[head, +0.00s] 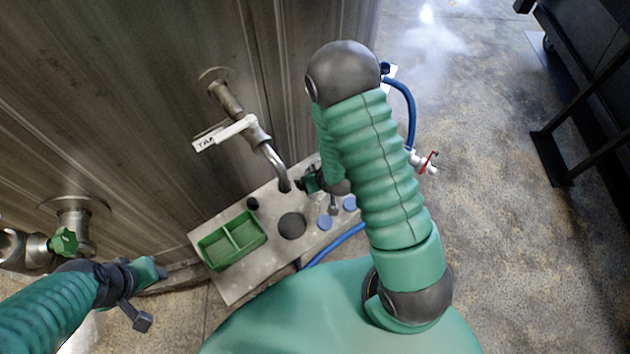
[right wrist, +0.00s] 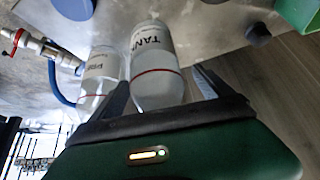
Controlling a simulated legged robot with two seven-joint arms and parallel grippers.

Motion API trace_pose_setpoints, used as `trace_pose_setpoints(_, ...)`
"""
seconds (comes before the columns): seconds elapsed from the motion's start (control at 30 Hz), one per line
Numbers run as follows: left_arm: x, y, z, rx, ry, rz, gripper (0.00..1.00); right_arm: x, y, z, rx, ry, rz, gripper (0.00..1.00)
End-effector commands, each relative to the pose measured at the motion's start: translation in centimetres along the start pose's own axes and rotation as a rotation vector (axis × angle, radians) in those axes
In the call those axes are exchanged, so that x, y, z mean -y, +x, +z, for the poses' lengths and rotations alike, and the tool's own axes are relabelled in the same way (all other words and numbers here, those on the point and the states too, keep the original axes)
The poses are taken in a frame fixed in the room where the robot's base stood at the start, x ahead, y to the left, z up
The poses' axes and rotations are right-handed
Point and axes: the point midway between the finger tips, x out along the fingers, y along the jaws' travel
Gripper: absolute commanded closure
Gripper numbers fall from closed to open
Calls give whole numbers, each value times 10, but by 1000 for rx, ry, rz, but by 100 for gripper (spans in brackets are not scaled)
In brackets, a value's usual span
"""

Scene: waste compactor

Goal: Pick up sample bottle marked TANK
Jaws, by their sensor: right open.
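The sample bottle marked TANK (right wrist: 157,62) is a clear-white bottle with a red line around it. In the right wrist view it stands between the two fingers of my right gripper (right wrist: 162,92), which is open. I cannot tell whether either finger touches the bottle. In the head view my right gripper (head: 312,181) is by the metal shelf, partly hidden by my arm. My left gripper (head: 150,271) is at the lower left, away from the bottles; its jaw state is unclear.
A second labelled bottle (right wrist: 98,76) stands beside the TANK bottle. The metal shelf (head: 232,287) holds a green two-part tray (head: 207,256) and blue round caps (head: 325,222). A bent pipe (head: 272,160) with a white tagged handle (head: 222,134) hangs over it. A blue hose (head: 335,246) runs nearby.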

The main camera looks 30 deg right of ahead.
Motion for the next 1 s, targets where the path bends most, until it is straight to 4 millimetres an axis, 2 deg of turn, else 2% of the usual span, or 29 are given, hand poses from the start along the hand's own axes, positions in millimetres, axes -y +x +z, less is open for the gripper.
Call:
trace_pose_setpoints(0.23, 0, 0, 0, 0, 1, 0, 62, 0, 4, 0, -1, 1, 0, 10)
trace_pose_setpoints(0.73, 0, 0, 0, 0, 0, 0, 62, 0, 4, 0, -1, 1, 0, 76)
trace_pose_setpoints(1.0, 0, -1, 0, 0, 1, 0, 62, 0, 3, -1, -2, 1, 0, 77)
